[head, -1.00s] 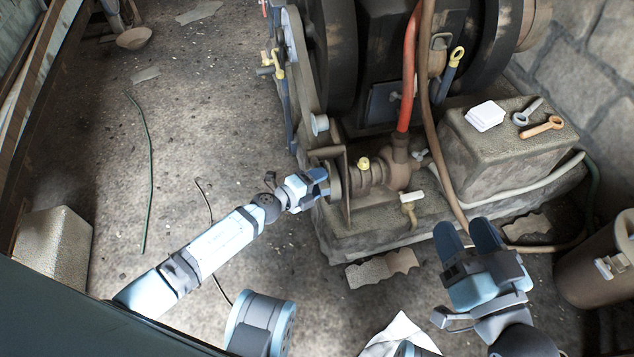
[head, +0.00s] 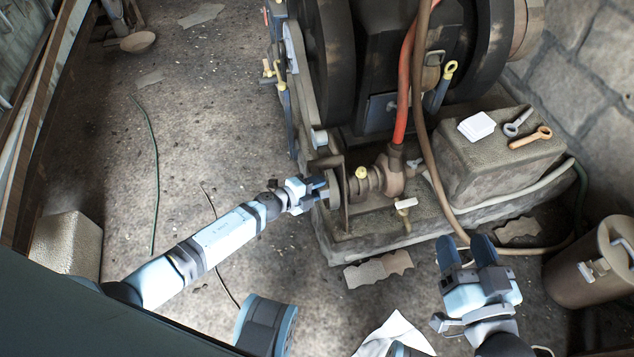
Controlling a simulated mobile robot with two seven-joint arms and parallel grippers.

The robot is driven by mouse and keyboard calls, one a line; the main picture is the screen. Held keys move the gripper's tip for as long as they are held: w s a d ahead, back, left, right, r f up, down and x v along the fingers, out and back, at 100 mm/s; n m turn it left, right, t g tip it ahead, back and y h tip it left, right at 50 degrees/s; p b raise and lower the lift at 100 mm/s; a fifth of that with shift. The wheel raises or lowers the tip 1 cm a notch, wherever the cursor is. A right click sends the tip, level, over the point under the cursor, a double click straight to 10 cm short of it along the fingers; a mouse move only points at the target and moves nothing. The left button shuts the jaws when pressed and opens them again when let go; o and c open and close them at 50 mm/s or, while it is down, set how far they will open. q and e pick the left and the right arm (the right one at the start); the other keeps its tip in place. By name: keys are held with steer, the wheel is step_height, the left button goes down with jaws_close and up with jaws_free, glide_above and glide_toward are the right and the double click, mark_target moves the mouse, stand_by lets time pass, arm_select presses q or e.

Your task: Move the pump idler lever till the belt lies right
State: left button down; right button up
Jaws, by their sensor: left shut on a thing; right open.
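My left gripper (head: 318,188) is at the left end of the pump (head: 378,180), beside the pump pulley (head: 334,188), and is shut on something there. The jaws hide most of what they hold; by its place it seems to be the pump idler lever, but I cannot see its shape clearly. The belt (head: 291,60) runs down the left side of the engine (head: 385,60); how it lies at the pulley is too small and partly hidden to tell. My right gripper (head: 470,252) is open and empty, above the floor in front of the engine's base.
A red hose (head: 404,85) and a brown hose (head: 418,130) hang before the engine. A metal can (head: 590,262) stands at right. The floor at left is mostly free.

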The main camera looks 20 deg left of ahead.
steer(key=shift+d+f, duration=0.1)
steer(key=shift+f, duration=0.05)
arm_select(q)
steer(key=c, duration=0.8)
jaws_free()
steer(key=shift+a, duration=0.1)
steer(key=p+v, duration=0.3)
steer(key=v, duration=1)
steer(key=shift+s+a+r, duration=0.15)
steer(key=shift+s, duration=0.2)
arm_select(e)
step_height(320, 180, down, 6)
steer(key=s+d+g+h, duration=0.1)
steer(key=d+g+h, duration=0.1)
steer(key=g, duration=0.1)
steer(key=shift+s+d, duration=0.4)
steer(key=shift+a, duration=0.1)
